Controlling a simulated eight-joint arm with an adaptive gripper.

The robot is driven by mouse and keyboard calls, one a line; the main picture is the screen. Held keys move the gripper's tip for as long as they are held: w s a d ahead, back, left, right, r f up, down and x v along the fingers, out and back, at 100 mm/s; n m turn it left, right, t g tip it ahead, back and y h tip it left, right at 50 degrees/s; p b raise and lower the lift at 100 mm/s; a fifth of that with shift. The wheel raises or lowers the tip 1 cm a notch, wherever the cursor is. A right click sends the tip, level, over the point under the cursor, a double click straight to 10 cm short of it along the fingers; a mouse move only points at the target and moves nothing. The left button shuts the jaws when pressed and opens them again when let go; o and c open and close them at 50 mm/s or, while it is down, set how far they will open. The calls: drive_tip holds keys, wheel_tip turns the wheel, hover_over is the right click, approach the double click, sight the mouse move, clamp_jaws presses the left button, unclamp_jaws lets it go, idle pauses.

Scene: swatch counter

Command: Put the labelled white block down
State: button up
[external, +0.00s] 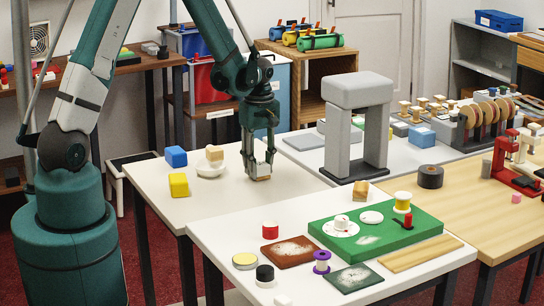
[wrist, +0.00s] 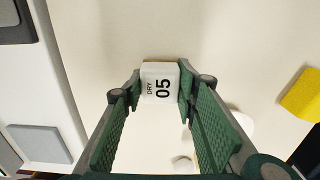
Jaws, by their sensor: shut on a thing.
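The white block (wrist: 160,88) is marked "DRY 05" and has a tan strip along one edge. It sits between the two fingertips of my gripper (wrist: 160,84) in the wrist view, with both fingers closed against its sides. In the external view my gripper (external: 260,172) points down over the right part of the left white table (external: 225,205). The block is mostly hidden by the fingers there, low at the tabletop. I cannot tell whether it touches the table.
Left of my gripper are a white dish (external: 211,170) with a cream block (external: 214,153) on it, a blue block (external: 176,156) and a yellow block (external: 179,185). A grey arch (external: 340,130) stands to the right. The table's front is clear.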

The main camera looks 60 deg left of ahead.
sight(260, 164)
drive_tip(key=shift+f, duration=0.25)
drive_tip(key=o, duration=0.8)
drive_tip(key=shift+r, duration=0.1)
drive_tip(key=shift+r, duration=0.1)
drive_tip(key=shift+r+p, duration=0.75)
drive_tip(key=shift+r, duration=5.3)
